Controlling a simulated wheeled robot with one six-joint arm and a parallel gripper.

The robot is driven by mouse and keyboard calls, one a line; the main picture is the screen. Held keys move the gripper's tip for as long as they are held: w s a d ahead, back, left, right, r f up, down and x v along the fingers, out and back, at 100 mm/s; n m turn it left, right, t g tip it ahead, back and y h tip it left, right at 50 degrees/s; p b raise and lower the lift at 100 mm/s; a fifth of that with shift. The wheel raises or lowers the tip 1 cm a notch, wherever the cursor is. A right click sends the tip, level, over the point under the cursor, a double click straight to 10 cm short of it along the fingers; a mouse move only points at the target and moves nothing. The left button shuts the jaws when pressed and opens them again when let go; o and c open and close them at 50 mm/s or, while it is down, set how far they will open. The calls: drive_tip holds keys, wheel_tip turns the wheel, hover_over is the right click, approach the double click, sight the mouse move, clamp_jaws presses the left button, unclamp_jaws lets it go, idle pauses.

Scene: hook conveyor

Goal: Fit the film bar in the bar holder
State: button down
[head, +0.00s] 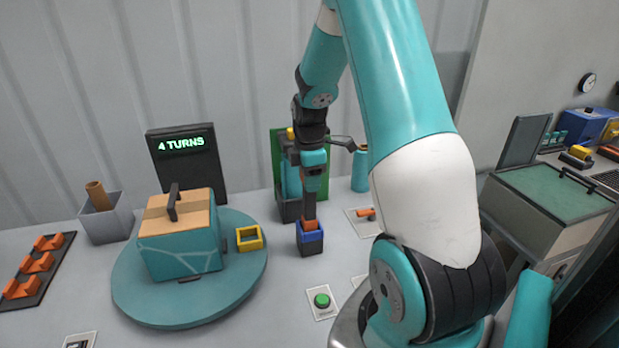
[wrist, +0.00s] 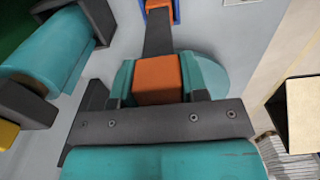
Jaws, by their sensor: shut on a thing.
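The film bar is a dark upright bar (head: 309,206) with an orange block at its top and an orange foot. My gripper (head: 311,180) is shut on its orange top block, which shows between the teal fingers in the wrist view (wrist: 158,80). The dark shank runs on from there to the orange foot. The foot is at the mouth of the blue-rimmed bar holder (head: 311,238) on the table. The holder's blue rim is around the foot at the top of the wrist view (wrist: 176,12). How deep the foot sits is hidden.
A teal turntable (head: 245,272) with a wrapped box (head: 180,250) and a yellow square frame (head: 249,237) stands to the left. A teal roll on a green-backed stand (head: 277,155) is close behind my gripper. A green button (head: 321,300) lies in front.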

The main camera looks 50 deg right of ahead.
drive_tip(key=shift+f+b, duration=0.65)
drive_tip(key=shift+f, duration=0.45)
drive_tip(key=c, duration=0.6)
unclamp_jaws()
drive_tip(key=shift+o, duration=0.2)
drive_tip(key=shift+r, duration=0.1)
wheel_tip(320, 180, up, 17)
drive_tip(key=b, duration=0.3)
drive_tip(key=s+a+f+m+t+y, duration=0.1)
drive_tip(key=s+a, duration=0.1)
drive_tip(key=a, duration=1)
drive_tip(key=s+a+m+y, duration=0.1)
drive_tip(key=s+a, duration=0.2)
drive_tip(key=a, duration=0.9)
drive_tip(key=s+a+f+m+g+y, duration=0.1)
drive_tip(key=s+a+f+m+y, duration=0.1)
drive_tip(key=s+a, duration=1)
drive_tip(key=shift+s+a+f, duration=0.35)
drive_tip(key=shift+s+f, duration=0.05)
drive_tip(key=shift+s, duration=0.15)
